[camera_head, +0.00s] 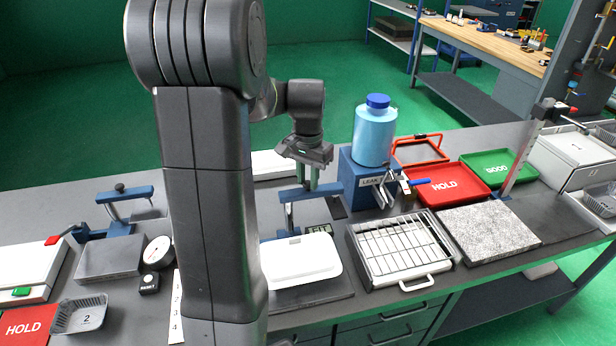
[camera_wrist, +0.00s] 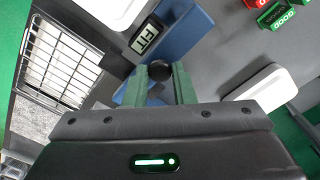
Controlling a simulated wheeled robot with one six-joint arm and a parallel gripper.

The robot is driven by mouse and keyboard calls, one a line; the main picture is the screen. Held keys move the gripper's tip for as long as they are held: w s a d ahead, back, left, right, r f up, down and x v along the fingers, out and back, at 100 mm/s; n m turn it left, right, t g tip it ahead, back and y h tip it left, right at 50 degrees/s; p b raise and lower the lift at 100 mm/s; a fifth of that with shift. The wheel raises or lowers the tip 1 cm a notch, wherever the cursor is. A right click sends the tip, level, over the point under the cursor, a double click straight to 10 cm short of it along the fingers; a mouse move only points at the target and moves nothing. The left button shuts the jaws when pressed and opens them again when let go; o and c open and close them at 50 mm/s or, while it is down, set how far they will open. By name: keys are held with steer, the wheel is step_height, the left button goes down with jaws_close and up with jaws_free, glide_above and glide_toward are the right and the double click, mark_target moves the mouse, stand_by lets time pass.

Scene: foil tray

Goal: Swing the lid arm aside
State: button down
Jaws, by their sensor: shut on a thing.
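The lid arm is a blue bar (camera_head: 297,194) on a blue post behind the white lidded tray (camera_head: 300,262). In the wrist view the blue bar (camera_wrist: 188,32) runs off from a round black knob (camera_wrist: 157,73). My gripper (camera_head: 309,184) comes down from above at the bar. In the wrist view the green fingers of my gripper (camera_wrist: 159,76) stand either side of the knob and are shut on it. In the head view the knob is hidden by the fingers. A FIT display (camera_wrist: 147,38) lies beside the bar.
A wire rack (camera_head: 402,247) with a white handle stands right of the tray. A blue LEAK box (camera_head: 359,182) bearing a light-blue bottle (camera_head: 375,135) is close right of my gripper. A similar blue knobbed stand (camera_head: 125,194) is at left. Red HOLD (camera_head: 447,187) and green GOOD (camera_head: 497,168) trays lie farther right.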

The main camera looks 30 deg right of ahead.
mark_target(307, 182)
steer(key=c, duration=1.2)
jaws_free()
step_height(307, 182, up, 14)
steer(key=b, duration=0.1)
steer(key=shift+f, duration=0.2)
step_height(307, 182, down, 14)
steer(key=shift+r+p, duration=0.15)
steer(key=shift+p, duration=0.4)
